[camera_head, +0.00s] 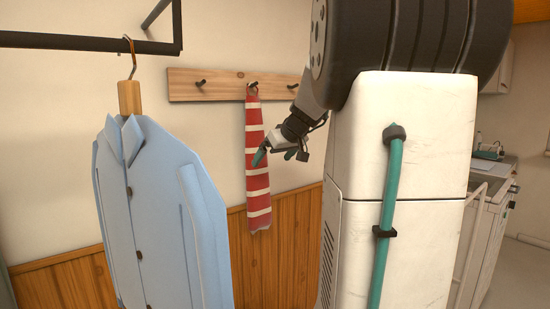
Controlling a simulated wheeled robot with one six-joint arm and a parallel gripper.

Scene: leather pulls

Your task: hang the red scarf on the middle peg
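The red scarf (257,182) with white stripes hangs straight down against the wall below the middle peg (253,85) of a wooden peg board (222,85). Its top end is at that peg; the exact loop around it is too small to tell. My gripper (272,156) is in front of the scarf at about mid-length, with teal fingertips. One fingertip overlaps the scarf in the picture and the other is to its right. The fingers look spread apart, with nothing visible between them. Whether the fingertip touches the scarf cannot be told.
A light blue jacket (160,215) hangs on a wooden hanger from a black rail (85,42) at the left, nearer to me. The left peg (200,83) is bare. A counter (492,195) stands at the far right. My white column and arm block much of the right.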

